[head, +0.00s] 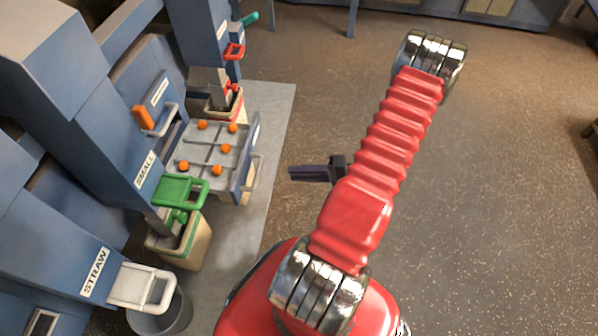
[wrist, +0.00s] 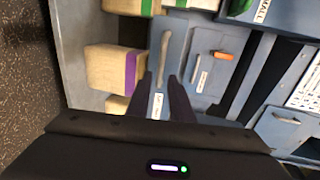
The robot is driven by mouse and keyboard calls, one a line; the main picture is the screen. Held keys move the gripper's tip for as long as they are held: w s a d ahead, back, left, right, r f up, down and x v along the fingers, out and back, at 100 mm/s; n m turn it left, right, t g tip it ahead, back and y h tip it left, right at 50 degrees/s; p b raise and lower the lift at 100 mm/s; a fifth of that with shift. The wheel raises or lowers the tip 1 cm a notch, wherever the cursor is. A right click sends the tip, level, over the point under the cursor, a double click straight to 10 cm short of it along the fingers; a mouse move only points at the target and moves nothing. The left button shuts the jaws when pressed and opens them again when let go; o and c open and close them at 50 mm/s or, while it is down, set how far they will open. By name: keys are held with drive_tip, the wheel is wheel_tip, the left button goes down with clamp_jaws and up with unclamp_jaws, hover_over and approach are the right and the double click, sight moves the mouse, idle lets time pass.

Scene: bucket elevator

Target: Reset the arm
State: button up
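My red arm rises across the right half of the head view and bends over at the chrome joint at its top. My gripper (head: 292,173) is dark and points left over the bare floor, to the right of the sorting tray. In the wrist view my gripper (wrist: 160,78) shows two dark fingers apart with nothing between them. Beyond the gap lies a blue-grey front with a long handle (wrist: 163,60). My gripper touches nothing that I can see.
A blue machine stands along the left, with a green handle (head: 180,190), white handle (head: 142,287) and orange lever (head: 143,117). The grey tray (head: 247,165) holds several orange balls. A beige box with a purple band (wrist: 108,68) shows in the wrist view. Floor at right is open.

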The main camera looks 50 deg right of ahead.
idle(0.4)
drive_tip(key=s+a+r+m+g+y, duration=0.1)
drive_tip(key=s+a+r+g, duration=0.15)
drive_tip(key=a+g, duration=0.25)
drive_tip(key=s+a+r+g+y, duration=0.1)
drive_tip(key=s+a+r+g, duration=0.15)
drive_tip(key=a+g, duration=0.2)
drive_tip(key=w+a+r+n+g+h, duration=0.1)
drive_tip(key=w+a+r+n+h, duration=0.15)
drive_tip(key=r, duration=0.35)
drive_tip(key=w+a+r+n+g+h, duration=0.1)
drive_tip(key=a+r+n+h, duration=0.1)
drive_tip(key=r+h, duration=0.3)
drive_tip(key=w+a+r+n+g+h, duration=0.1)
drive_tip(key=w+a+r+n+h, duration=0.1)
drive_tip(key=r, duration=0.5)
drive_tip(key=w+a+r+n+t, duration=0.1)
drive_tip(key=a+r+n+t, duration=0.3)
drive_tip(key=a+r, duration=0.7)
drive_tip(key=shift+a+r+n, duration=0.2)
drive_tip(key=shift+a+n, duration=1.05)
drive_tip(key=shift+n, duration=0.1)
drive_tip(key=shift+t, duration=0.25)
